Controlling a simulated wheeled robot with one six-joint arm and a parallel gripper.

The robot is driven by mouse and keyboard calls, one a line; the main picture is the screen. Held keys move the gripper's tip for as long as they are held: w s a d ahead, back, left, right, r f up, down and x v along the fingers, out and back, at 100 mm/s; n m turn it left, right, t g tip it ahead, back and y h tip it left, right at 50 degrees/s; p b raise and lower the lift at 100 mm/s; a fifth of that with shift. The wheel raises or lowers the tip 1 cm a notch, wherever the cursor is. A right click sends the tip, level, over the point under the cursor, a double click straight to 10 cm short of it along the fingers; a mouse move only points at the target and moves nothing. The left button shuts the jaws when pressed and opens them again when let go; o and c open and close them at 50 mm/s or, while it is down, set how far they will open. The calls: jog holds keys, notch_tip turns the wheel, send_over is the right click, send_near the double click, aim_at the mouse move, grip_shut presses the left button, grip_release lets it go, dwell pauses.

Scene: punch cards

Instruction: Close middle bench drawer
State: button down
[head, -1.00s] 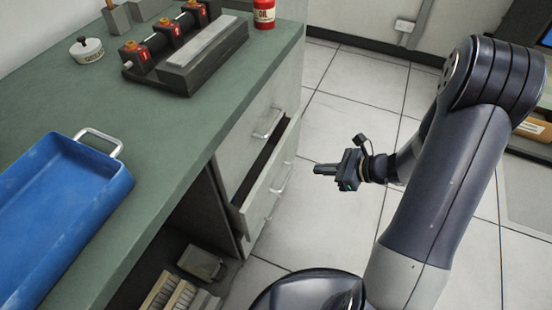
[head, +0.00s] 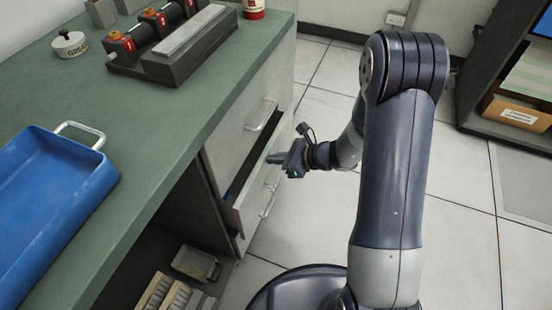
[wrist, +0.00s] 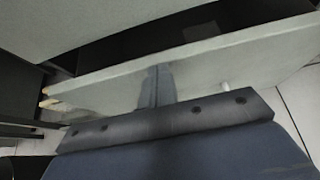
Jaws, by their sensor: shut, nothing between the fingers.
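The middle bench drawer (head: 247,204) stands partly open below the closed top drawer, with a dark gap behind its pale front in the head view. In the wrist view the drawer front (wrist: 205,68) runs across the picture, with the dark drawer inside (wrist: 130,45) behind it. My gripper (head: 272,159) is shut and empty, and points at the outer face of this front. In the wrist view its fingers (wrist: 156,86) are at or very close to the front; I cannot tell whether they touch. My gripper and wrist hide part of the drawer's far end.
The green bench top (head: 190,140) overhangs the drawers and carries a blue tray (head: 60,200) and a dark fixture (head: 170,50). Brushes (head: 160,292) lie on the low shelf. Open tiled floor (head: 430,190) lies right of the bench. A dark shelf (head: 490,125) stands at far right.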

jog(key=a, duration=0.2)
jog(key=w+a+b, duration=0.1)
jog(key=a, duration=0.1)
jog(key=shift+w, duration=0.2)
jog(key=shift+w+a+r, duration=0.1)
jog(key=shift+w+a, duration=0.05)
jog(key=shift+a, duration=0.15)
jog(key=shift+d, duration=0.2)
jog(key=d, duration=0.1)
jog(key=s+d, duration=0.1)
jog(key=shift+d, duration=0.3)
jog(key=p, duration=0.2)
send_near(262, 157)
jog(key=v, duration=0.4)
jog(key=shift+d+f, duration=0.2)
jog(key=shift+f, duration=0.2)
